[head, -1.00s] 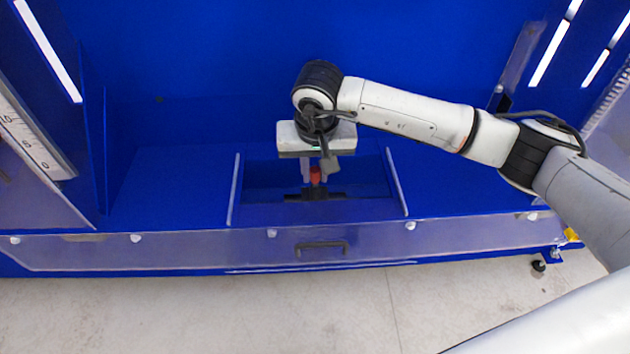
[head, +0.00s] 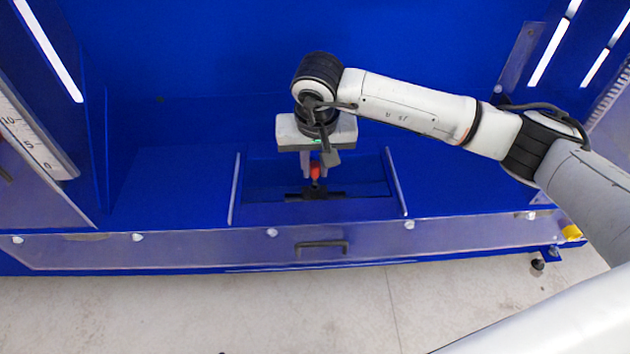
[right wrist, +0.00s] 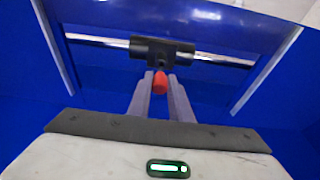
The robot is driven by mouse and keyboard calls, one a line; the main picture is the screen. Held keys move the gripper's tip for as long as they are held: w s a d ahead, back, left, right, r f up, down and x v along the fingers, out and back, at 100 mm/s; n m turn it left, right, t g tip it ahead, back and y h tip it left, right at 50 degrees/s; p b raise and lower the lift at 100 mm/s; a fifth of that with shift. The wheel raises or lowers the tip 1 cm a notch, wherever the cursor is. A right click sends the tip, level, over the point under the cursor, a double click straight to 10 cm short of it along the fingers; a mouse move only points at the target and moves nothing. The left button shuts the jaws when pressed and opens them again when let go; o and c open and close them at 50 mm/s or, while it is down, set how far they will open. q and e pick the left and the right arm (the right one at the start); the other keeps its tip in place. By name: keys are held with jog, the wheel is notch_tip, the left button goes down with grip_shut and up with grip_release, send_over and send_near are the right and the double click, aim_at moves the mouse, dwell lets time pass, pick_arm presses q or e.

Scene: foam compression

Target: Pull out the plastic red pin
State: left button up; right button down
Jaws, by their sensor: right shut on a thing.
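The red pin (head: 315,172) is small and rounded and shows between the fingertips of my right gripper (head: 314,171) in the head view. In the right wrist view the red pin (right wrist: 160,83) sits between the two grey fingers of the gripper (right wrist: 161,85), which are shut on it. Just beyond it is a black fitting (right wrist: 162,50) on a metal rod; in the head view the black fitting (head: 314,193) is right below the pin. I cannot tell whether the pin's lower end is still inside the fitting. My left gripper is not in view.
The fitting lies in a recess of a blue machine (head: 160,190), between two pale side rails (head: 235,188). A clear front panel with a dark handle (head: 321,246) runs along the front. A ruler scale (head: 35,145) stands at the left.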

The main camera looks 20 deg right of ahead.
aim_at(315, 162)
jog(key=shift+r, duration=0.2)
jog(key=shift+w+p+v, duration=0.25)
jog(key=shift+p+v, duration=0.4)
jog(key=shift+v, duration=0.5)
jog(key=shift+w+p+v, duration=0.25)
jog(key=shift+p+v, duration=0.35)
jog(key=shift+v, duration=0.55)
jog(key=shift+d+r, duration=0.1)
jog(key=shift+d, duration=0.05)
